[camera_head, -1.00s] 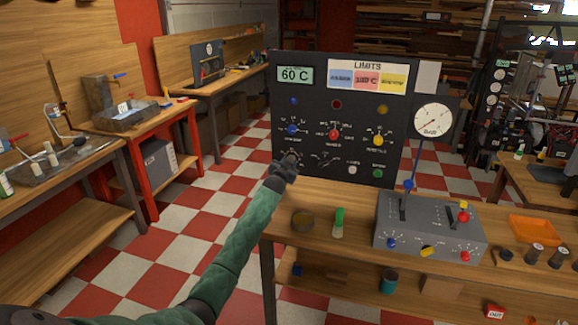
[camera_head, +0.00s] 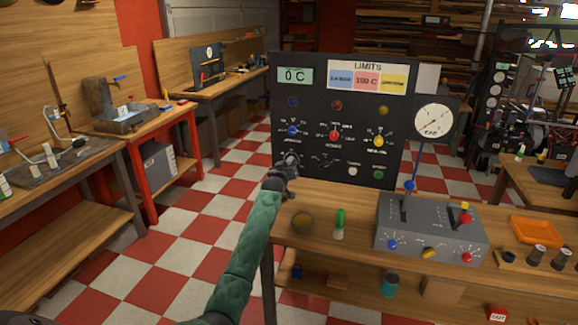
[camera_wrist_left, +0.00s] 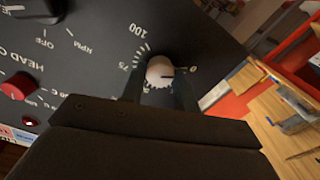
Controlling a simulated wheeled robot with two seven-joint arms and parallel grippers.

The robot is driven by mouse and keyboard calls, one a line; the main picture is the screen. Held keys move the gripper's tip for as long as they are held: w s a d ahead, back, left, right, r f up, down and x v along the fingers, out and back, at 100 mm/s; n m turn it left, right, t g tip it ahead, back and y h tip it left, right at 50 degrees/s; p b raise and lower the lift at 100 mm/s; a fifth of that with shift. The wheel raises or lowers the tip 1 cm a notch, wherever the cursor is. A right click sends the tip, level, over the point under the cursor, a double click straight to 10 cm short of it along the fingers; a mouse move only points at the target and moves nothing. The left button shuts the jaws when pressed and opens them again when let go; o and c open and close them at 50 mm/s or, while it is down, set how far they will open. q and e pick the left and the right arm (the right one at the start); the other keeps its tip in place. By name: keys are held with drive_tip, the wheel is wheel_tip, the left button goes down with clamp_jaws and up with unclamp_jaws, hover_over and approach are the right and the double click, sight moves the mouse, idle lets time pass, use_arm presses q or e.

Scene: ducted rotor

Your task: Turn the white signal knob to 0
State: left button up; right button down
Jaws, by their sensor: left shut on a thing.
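The white signal knob (camera_wrist_left: 160,69) shows in the left wrist view on the black panel (camera_head: 282,118). Its dark pointer line points toward the 0 mark; 75 and 100 are printed on the other side of its scale. My left gripper (camera_wrist_left: 160,88) is shut on the knob, one finger on each side of it. In the head view my left gripper (camera_head: 290,163) is at the panel's lower left and hides the knob. The panel's green display (camera_head: 295,75) reads 0 C. My right gripper is not in view.
Blue (camera_head: 293,130), red (camera_head: 334,135) and yellow (camera_head: 378,140) knobs sit above and to the right on the panel. A grey control box (camera_head: 430,228) with levers stands on the bench in front, beside a green-capped tube (camera_head: 340,222).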

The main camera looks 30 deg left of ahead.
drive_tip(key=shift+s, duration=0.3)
use_arm(q)
drive_tip(key=o, duration=0.9)
drive_tip(key=shift+o, duration=0.3)
drive_tip(key=b+v, duration=0.2)
drive_tip(key=v, duration=0.5)
drive_tip(key=shift+s, duration=0.4)
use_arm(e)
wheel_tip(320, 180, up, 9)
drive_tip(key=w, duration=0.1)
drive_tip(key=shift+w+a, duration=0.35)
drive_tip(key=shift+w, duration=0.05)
use_arm(q)
drive_tip(key=shift+d, duration=0.1)
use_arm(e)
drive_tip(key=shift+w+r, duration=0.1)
